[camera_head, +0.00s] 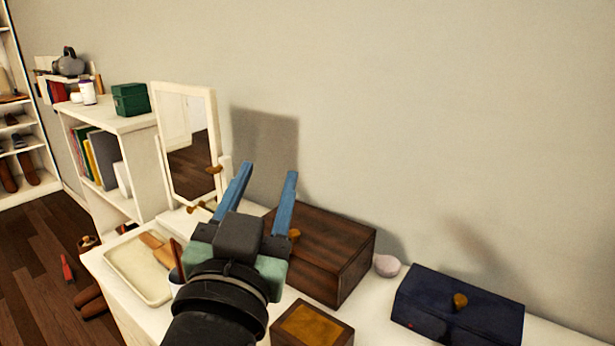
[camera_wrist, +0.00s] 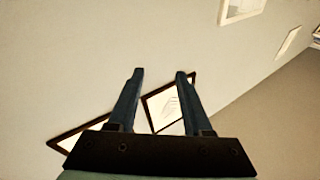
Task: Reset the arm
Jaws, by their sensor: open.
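My gripper (camera_head: 264,182) is in the middle of the head view, raised in front of the wall above a white dresser top. Its two blue fingers are spread apart with nothing between them. In the wrist view my gripper (camera_wrist: 159,72) also shows open and empty, with a plain wall and dark-framed pictures (camera_wrist: 168,104) beyond the fingers. My arm hides part of the dresser top and part of a dark wooden box (camera_head: 325,245) behind it.
On the dresser (camera_head: 375,325) are a white mirror (camera_head: 187,140), a cream tray (camera_head: 138,268), a small brown box (camera_head: 312,325), a pale round object (camera_head: 387,265) and a navy box (camera_head: 458,305). A white shelf (camera_head: 110,122) with books stands at left.

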